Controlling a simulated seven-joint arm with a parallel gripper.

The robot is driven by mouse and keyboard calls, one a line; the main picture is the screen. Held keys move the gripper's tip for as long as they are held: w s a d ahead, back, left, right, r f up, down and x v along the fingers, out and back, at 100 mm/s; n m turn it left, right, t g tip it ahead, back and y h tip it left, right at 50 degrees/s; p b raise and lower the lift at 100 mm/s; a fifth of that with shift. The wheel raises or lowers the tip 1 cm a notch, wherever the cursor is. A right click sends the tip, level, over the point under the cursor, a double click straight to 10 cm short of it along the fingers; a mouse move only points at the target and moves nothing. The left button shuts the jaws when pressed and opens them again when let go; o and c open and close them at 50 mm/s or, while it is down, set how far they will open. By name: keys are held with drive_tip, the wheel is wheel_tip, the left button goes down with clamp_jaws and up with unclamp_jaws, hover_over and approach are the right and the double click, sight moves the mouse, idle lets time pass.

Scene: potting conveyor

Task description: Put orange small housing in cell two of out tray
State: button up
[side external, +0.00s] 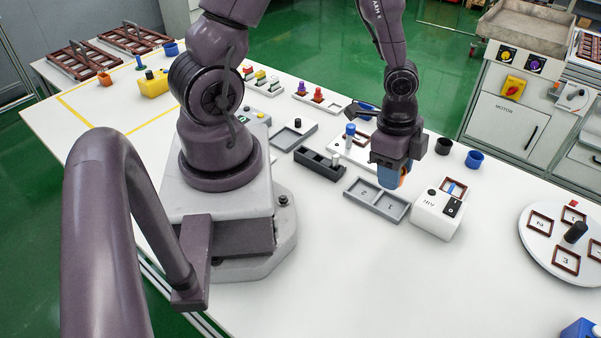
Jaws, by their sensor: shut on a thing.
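My gripper (392,181) points down over the far right edge of a grey two-cell tray. It is shut on the orange small housing (404,174), of which only an orange strip shows beside the blue finger. The rest of the housing is hidden by the gripper. The tray (375,213) has cells marked 2 on the left and 1 on the right. Both cells look empty. The gripper seems to be above the tray, nearer cell 1 than cell 2; its exact height I cannot tell.
A white box with a black switch (438,214) stands right of the tray. Black (443,146) and blue (474,159) cups stand behind it. A black slotted holder (320,164) lies left of the tray. A round white turntable (542,254) is at far right. The table in front is clear.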

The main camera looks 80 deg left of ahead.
sight(374, 230)
drive_tip(key=shift+s+d+f+m+g, duration=0.4)
drive_tip(key=shift+f+m, duration=1.25)
drive_tip(key=shift+m, duration=0.6)
drive_tip(key=shift+s+d+f+m+g, duration=0.25)
drive_tip(key=shift+s+d+f+m, duration=0.2)
drive_tip(key=shift+f+m, duration=1.55)
drive_tip(key=shift+s+d+f+m+g, duration=0.4)
drive_tip(key=shift+f+m, duration=0.95)
drive_tip(key=shift+m, duration=1.2)
drive_tip(key=shift+f, duration=0.1)
drive_tip(key=o, duration=1)
drive_tip(key=shift+c, duration=0.2)
